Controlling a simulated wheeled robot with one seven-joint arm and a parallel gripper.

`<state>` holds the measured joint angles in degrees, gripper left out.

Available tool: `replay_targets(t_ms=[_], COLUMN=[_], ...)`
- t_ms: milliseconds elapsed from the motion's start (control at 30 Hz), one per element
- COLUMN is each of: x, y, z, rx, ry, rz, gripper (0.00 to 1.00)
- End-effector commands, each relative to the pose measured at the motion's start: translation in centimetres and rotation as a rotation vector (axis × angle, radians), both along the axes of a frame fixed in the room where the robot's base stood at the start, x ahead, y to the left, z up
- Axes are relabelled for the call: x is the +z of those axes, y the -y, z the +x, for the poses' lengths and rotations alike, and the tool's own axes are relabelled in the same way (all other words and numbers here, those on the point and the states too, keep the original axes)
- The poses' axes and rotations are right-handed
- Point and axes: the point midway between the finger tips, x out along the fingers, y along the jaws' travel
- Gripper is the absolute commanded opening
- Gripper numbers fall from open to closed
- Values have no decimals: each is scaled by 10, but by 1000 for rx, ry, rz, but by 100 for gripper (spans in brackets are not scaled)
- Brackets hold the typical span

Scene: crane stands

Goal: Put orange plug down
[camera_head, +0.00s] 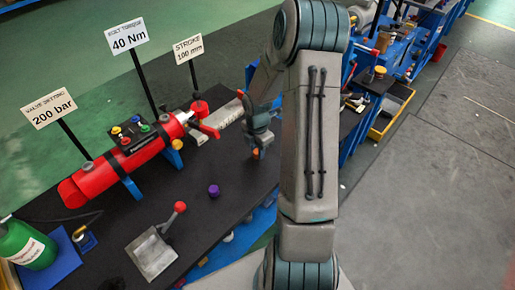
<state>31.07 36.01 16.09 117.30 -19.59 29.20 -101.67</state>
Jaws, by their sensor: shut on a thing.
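The orange plug (256,153) shows as a small orange spot at the lower end of my gripper (257,147), over the right part of the black bench top. My gripper is shut on it and partly hides it. I cannot tell whether the plug touches the bench top. A purple plug (214,190) stands on the bench to the lower left of my gripper. My arm hides the bench's right part.
A red cylinder (125,160) with coloured knobs lies on blue supports at the left. Three signs on posts stand behind it. A grey plate (152,254) with a red-knobbed lever and a green bottle (25,245) are in front. Bare bench surrounds the purple plug.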

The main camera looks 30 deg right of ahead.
Motion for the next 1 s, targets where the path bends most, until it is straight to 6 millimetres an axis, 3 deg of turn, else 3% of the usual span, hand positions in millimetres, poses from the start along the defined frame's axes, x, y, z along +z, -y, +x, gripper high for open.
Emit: replay_targets(t_ms=[100, 133, 200, 633, 1000], x=[-4, -4, -3, 7, 77], y=[0, 0, 0, 1, 1], z=[0, 0, 0, 1, 1], rx=[0, 0, 0, -2, -2], ry=[0, 0, 0, 3, 5], rz=[0, 0, 0, 0, -2], gripper=[0, 31, 50, 50, 50])
